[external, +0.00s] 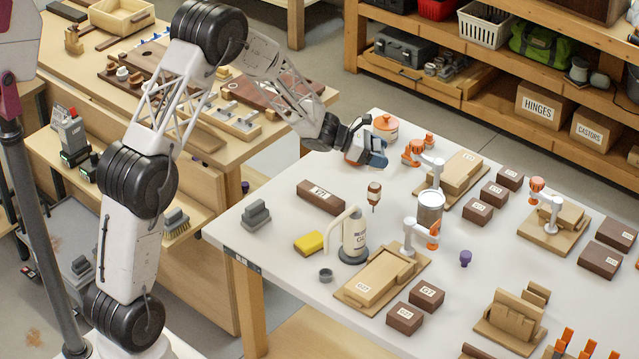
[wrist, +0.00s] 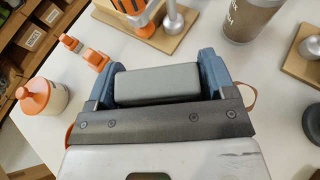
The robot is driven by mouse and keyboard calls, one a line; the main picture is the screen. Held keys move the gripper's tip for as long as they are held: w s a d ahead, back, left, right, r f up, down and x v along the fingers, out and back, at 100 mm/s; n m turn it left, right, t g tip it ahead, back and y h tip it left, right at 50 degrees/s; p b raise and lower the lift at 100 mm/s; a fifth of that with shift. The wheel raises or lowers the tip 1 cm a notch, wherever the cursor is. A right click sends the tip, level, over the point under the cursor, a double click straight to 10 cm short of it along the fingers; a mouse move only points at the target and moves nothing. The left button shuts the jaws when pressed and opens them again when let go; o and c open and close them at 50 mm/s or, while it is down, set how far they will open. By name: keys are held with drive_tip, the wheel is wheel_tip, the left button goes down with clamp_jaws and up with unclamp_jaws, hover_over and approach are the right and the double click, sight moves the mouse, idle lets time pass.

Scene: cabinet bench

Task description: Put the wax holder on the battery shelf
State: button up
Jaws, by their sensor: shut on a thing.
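My gripper (external: 366,150) is over the far left part of the white table, beside the orange-lidded jar. In the wrist view its blue fingers (wrist: 160,85) are shut on a smooth grey block (wrist: 157,83), which I take for the wax holder. The block lies lengthwise between the fingers; its underside is hidden. In the external view the gripper mostly hides it. The wooden shelf (external: 198,208) under the left workbench, with battery-like units (external: 75,140) at its far end, appears to be the battery shelf. My arm hides part of it.
The white table (external: 290,260) holds an orange-lidded jar (external: 385,127), brown boxes (external: 321,196), a white bottle (external: 354,238), a grey stepped block (external: 256,215) and a metal can (external: 430,212). A grey brush (external: 176,221) is on the shelf.

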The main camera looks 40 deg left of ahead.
drive_tip(key=f+n+t+y, duration=0.1)
drive_tip(key=w+f+n+t+y, duration=0.1)
drive_tip(key=f+n+y, duration=0.1)
drive_tip(key=f, duration=0.1)
drive_tip(key=shift+w+a+n+t+y, duration=0.15)
drive_tip(key=shift+w+n+t+y, duration=0.15)
drive_tip(key=shift+w+n+t, duration=0.1)
drive_tip(key=shift+w+a+f+n+t+y, duration=0.15)
drive_tip(key=shift+f+n+t+y, duration=0.25)
drive_tip(key=shift+f+n+y, duration=0.5)
drive_tip(key=shift+w+a+f+n+t+y, duration=0.1)
drive_tip(key=shift+w+f+n+t+y, duration=0.25)
drive_tip(key=shift+f+n+y, duration=0.55)
drive_tip(key=shift+s+f, duration=0.1)
drive_tip(key=shift+f, duration=0.15)
drive_tip(key=shift+r, duration=0.1)
idle(2.4)
